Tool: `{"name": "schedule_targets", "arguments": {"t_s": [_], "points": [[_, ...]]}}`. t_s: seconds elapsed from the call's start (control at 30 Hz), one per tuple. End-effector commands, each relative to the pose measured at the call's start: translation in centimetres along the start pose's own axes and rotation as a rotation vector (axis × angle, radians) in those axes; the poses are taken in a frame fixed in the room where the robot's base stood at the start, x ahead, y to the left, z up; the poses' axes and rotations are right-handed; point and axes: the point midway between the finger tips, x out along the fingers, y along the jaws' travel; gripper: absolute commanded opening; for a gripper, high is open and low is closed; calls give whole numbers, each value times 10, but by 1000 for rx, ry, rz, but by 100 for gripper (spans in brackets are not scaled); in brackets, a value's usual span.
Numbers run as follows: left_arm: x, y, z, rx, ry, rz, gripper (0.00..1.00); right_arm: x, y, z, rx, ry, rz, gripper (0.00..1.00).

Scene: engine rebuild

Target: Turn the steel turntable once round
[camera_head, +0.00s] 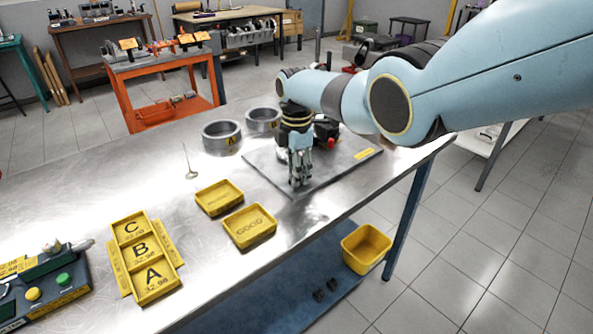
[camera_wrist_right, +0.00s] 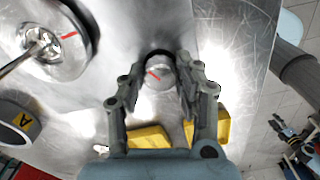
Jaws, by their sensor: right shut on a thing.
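In the right wrist view a small round steel knob (camera_wrist_right: 158,76) with a red line lies between the fingertips. My right gripper (camera_wrist_right: 159,84) is shut on it from both sides. A larger round steel disc (camera_wrist_right: 66,62) with a red mark on its rim shows at the upper left, with a thin rod across it. I cannot tell which round part is the turntable. In the head view my right gripper (camera_head: 299,181) points down at the grey plate (camera_head: 272,173), and the hand hides what it grips. My left gripper is not in view.
Two yellow trays (camera_head: 250,227) and a yellow A-B-C tray (camera_head: 154,285) lie on the steel table. A control box (camera_head: 45,295) stands front left. A yellow bin (camera_head: 366,248) is below the table edge.

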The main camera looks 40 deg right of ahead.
Motion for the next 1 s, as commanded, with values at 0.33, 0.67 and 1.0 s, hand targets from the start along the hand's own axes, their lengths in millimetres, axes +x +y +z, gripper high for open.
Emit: {"name": "schedule_targets", "arguments": {"t_s": [0.33, 0.67, 1.0], "points": [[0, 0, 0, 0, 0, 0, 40, -1, 1, 0, 0, 0, 3, 42], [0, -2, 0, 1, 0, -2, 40, 0, 0, 0, 0, 0, 1, 55], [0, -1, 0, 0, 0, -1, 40, -30, 1, 0, -1, 0, 6, 55]]}}
